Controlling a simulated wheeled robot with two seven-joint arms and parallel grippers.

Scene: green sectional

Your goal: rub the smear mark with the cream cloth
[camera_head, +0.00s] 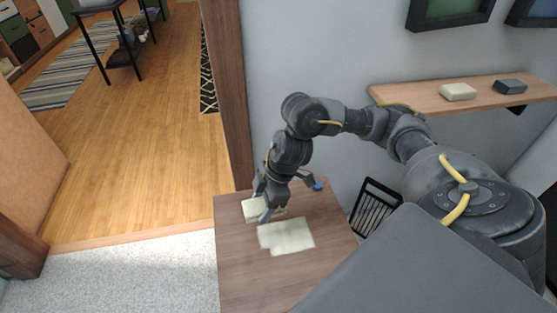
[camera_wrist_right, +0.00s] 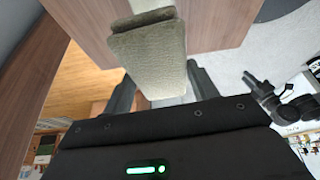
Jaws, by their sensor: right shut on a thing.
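My right gripper (camera_head: 263,203) is over the far left part of the brown table, shut on the cream cloth (camera_head: 250,212). In the right wrist view the cloth (camera_wrist_right: 150,50) is a thick, folded, fuzzy pad between the dark fingers (camera_wrist_right: 163,90). A flat, pale cream patch (camera_head: 286,237) with a stepped outline lies on the table just in front of the cloth; I take it for the smear mark. A dark jointed arm, seemingly my left with its gripper (camera_wrist_right: 262,90), shows small at the right of the wrist view; its jaws are unclear.
The table (camera_head: 245,275) has bare wood in front of the patch. A small blue thing (camera_head: 318,185) is at its far right edge. A black rack (camera_head: 374,208) stands right of the table. A wall shelf (camera_head: 430,97) holds a cream block (camera_head: 458,92) and a dark block (camera_head: 510,86).

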